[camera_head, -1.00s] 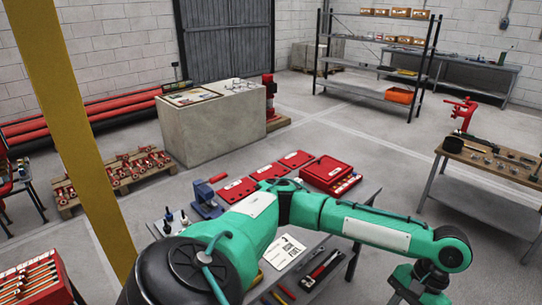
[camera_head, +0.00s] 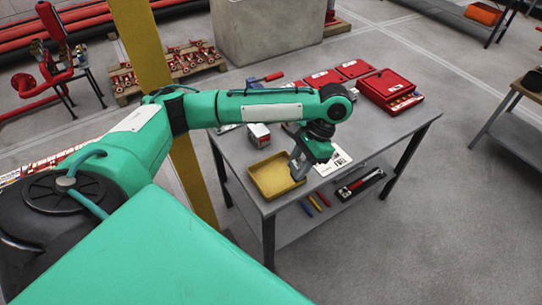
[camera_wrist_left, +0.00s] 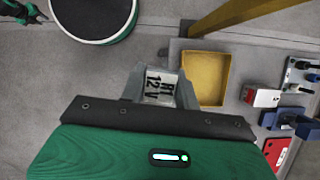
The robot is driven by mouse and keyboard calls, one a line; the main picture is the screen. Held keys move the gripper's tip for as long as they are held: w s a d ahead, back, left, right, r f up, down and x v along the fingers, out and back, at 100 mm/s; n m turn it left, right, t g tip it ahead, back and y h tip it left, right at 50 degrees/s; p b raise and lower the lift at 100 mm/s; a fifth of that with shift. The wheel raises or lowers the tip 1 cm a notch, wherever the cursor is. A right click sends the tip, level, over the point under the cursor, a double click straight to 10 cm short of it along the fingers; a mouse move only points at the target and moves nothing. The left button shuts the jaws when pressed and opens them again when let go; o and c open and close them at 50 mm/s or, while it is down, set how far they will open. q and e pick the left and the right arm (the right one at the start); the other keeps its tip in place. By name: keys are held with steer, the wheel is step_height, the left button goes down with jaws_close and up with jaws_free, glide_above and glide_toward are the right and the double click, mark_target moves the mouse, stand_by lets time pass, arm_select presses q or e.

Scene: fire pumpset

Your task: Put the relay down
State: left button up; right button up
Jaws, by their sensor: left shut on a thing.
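The relay (camera_wrist_left: 159,86) is a pale block with dark "R1 12V" lettering, held between the fingers of my left gripper (camera_wrist_left: 161,90) in the left wrist view. In the head view my left gripper (camera_head: 298,165) points down at the right side of a shallow yellow tray (camera_head: 270,179), and the relay is hard to make out there. In the left wrist view the empty-looking tray (camera_wrist_left: 205,77) lies just right of the relay. I cannot tell the height between them.
A yellow post (camera_head: 145,50) stands left of the table. Tools lie on the lower shelf.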

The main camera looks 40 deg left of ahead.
arm_select(q)
steer(key=w+a+m+t+y+b, duration=0.15)
steer(key=w+a+m+t, duration=0.6)
steer(key=a+m, duration=0.75)
steer(key=shift+m+g+y, duration=0.25)
steer(key=shift+m+g, duration=0.6)
steer(key=shift+m, duration=0.05)
steer(key=f+p, duration=0.1)
steer(key=f, duration=0.5)
steer(key=w+d+f+p, duration=0.1)
steer(key=f+p, duration=0.1)
steer(key=f, duration=0.5)
steer(key=d+f+p, duration=0.1)
steer(key=f, duration=0.6)
steer(key=shift+w+d+f, duration=0.1)
steer(key=shift+w+f, duration=0.1)
steer(key=shift+w, duration=0.1)
steer(key=o, duration=1)
steer(key=shift+f, duration=0.1)
steer(key=b+v, duration=0.1)
steer(key=v, duration=1.1)
steer(key=shift+b, duration=0.35)
